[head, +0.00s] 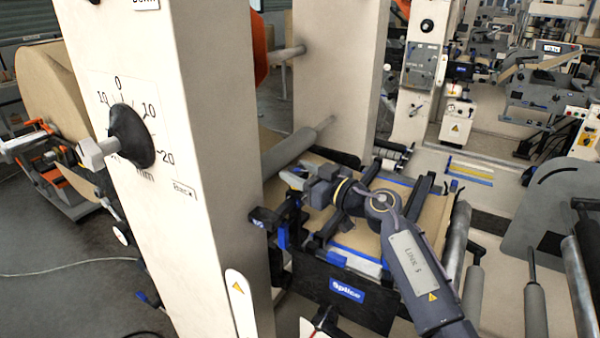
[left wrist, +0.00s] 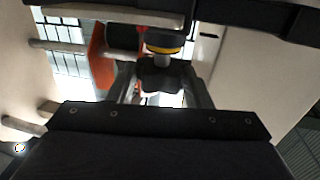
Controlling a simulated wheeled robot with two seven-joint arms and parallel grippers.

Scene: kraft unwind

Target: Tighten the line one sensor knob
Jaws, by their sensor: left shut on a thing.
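My left gripper (head: 292,182) is over the splice table beside the tall cream frame, its jaws pointing left. In the left wrist view, its two fingers (left wrist: 160,88) are closed on a small black knob (left wrist: 162,74). A metal stem and a yellow band (left wrist: 163,49) show beyond the knob. I take this to be the sensor knob. In the head view, the gripper hides the knob, and I cannot tell how tight it is. A black bracket with blue parts (head: 283,238) sits just below the gripper. My right gripper is not in view.
The cream frame (head: 215,120) stands close to the gripper's left. It carries a large black dial knob (head: 132,136) with a numbered scale. The splice table's front (head: 345,292) lies under my arm. A roller (head: 290,150) runs behind the gripper; more rollers stand at right.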

